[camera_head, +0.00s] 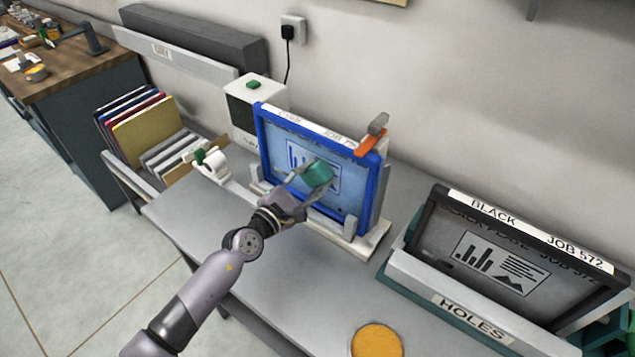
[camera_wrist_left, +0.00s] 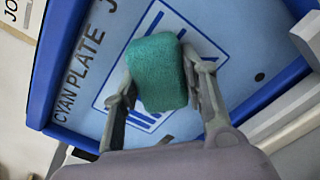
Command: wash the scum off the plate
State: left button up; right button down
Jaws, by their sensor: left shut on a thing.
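The plate (camera_head: 278,146) is a light blue sheet in a dark blue frame, standing upright and leaning back a little in a white stand (camera_head: 360,243). In the left wrist view the plate (camera_wrist_left: 100,33) reads "CYAN PLATE" and bears a printed chart. My left gripper (camera_head: 311,178) is shut on a green sponge (camera_wrist_left: 157,75) and holds it in front of the chart. I cannot tell whether the sponge touches the plate. The sponge and fingers hide part of the chart. I cannot make out scum clearly. My right gripper is not in view.
A black-framed plate (camera_head: 500,262) marked "BLACK" stands in a holder labelled "HOLES" (camera_head: 470,318) at the right. An orange disc (camera_head: 376,342) lies at the front. A white box (camera_head: 254,103) and folders (camera_head: 146,128) stand at the left. An orange clip (camera_head: 371,139) sits on the frame's top right.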

aim_at(289, 153)
pick_arm(q)
jog(key=shift+w+a+b, duration=0.35)
jog(key=shift+w+a, duration=0.05)
jog(key=shift+a, duration=0.2)
jog(key=shift+w+a+b, duration=0.3)
jog(key=shift+w+a, duration=0.1)
jog(key=shift+a, duration=0.2)
jog(key=w+a+b, duration=0.2)
jog(key=shift+a, duration=0.4)
jog(key=shift+w+a+f+b, duration=0.15)
jog(key=shift+w+a+b, duration=0.35)
jog(key=shift+a+b, duration=0.55)
jog(key=shift+w+a+b, duration=0.15)
jog(key=shift+w+b, duration=0.05)
jog(key=shift+b, duration=0.2)
jog(key=shift+w+a, duration=0.2)
jog(key=shift+a, duration=0.05)
jog(key=shift+r, duration=0.2)
jog(key=shift+s, duration=0.1)
